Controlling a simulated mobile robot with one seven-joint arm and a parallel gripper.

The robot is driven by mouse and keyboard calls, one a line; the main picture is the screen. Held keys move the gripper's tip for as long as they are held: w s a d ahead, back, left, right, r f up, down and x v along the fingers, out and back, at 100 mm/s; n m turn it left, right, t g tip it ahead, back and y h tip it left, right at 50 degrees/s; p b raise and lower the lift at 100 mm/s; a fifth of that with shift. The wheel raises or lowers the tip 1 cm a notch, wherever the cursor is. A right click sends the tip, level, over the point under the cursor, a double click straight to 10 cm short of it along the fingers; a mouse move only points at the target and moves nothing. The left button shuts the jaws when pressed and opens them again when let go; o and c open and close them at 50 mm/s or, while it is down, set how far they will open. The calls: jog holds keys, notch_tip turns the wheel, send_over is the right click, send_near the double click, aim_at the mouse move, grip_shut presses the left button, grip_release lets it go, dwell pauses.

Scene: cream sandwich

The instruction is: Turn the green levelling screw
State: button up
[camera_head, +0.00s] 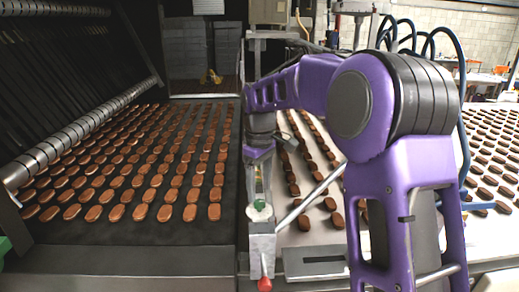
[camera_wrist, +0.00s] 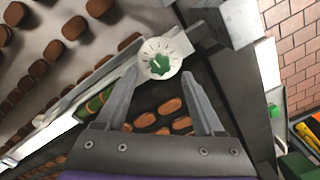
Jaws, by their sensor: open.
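The green levelling screw (camera_wrist: 158,65) is a small green knob at the centre of a white round dial with marks (camera_wrist: 174,48). In the head view the green screw (camera_head: 260,204) shows low in the middle, on top of a narrow grey metal post (camera_head: 262,245). My gripper (camera_wrist: 162,74) is open and empty. In the wrist view its two grey fingers reach up to either side of the knob, near the dial's lower edge. Whether they touch it cannot be told.
Rows of brown biscuits lie on the dark belt (camera_head: 120,232) at left and the pale belt (camera_head: 300,238) at right. A red knob (camera_head: 265,284) sits at the post's foot. A slanted metal rod (camera_head: 312,197) passes close right of the dial.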

aim_at(260, 202)
notch_tip(260, 202, up, 14)
dwell(0.3)
jog(key=shift+f, duration=0.1)
